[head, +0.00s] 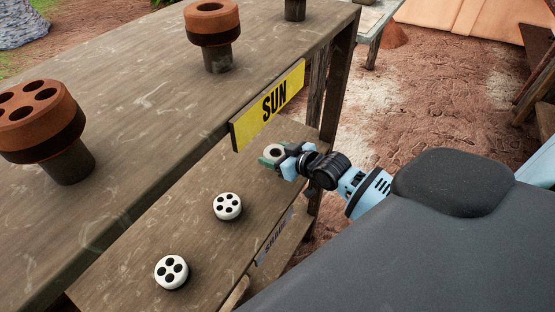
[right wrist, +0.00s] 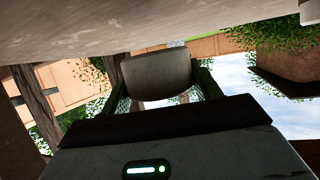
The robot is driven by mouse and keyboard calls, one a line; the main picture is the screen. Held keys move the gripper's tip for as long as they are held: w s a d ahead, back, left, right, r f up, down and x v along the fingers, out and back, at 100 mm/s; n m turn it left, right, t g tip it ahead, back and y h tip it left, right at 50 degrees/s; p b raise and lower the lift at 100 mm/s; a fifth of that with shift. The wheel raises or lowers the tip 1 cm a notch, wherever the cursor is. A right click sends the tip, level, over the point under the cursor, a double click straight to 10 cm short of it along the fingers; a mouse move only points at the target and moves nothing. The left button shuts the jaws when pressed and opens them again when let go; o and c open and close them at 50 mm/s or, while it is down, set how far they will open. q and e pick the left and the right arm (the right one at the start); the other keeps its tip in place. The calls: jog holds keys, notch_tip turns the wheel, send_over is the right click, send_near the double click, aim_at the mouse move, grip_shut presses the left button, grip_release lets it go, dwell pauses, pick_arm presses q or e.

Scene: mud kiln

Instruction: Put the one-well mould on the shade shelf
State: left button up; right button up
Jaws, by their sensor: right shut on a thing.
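The one-well mould (head: 274,152) is small and white with one dark hole in its top. My right gripper (head: 272,158) is shut on it, over the far end of the lower, shade shelf (head: 185,225). The shade sign (head: 275,238) on the shelf's front edge is partly hidden. My left gripper is not in view.
Two white moulds with several wells, one nearer (head: 171,272) and one farther (head: 228,206), stand on the shade shelf. The upper shelf (head: 140,110) with its yellow SUN sign (head: 268,104) overhangs it and bears brown moulds on dark stands (head: 211,22). A post (head: 338,85) stands beyond my gripper.

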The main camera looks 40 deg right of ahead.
aim_at(278, 158)
jog(key=shift+w+d, duration=0.15)
jog(key=shift+d, duration=0.05)
jog(key=shift+w+d, duration=0.3)
jog(key=shift+d, duration=0.2)
notch_tip(278, 158, down, 3)
jog(key=shift+s+a+r, duration=0.1)
jog(key=shift+a, duration=0.05)
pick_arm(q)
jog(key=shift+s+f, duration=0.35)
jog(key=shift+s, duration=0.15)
pick_arm(e)
jog(key=shift+f, duration=0.3)
pick_arm(q)
jog(key=shift+b, duration=0.3)
pick_arm(e)
jog(key=shift+f, duration=0.2)
jog(key=o, duration=0.9)
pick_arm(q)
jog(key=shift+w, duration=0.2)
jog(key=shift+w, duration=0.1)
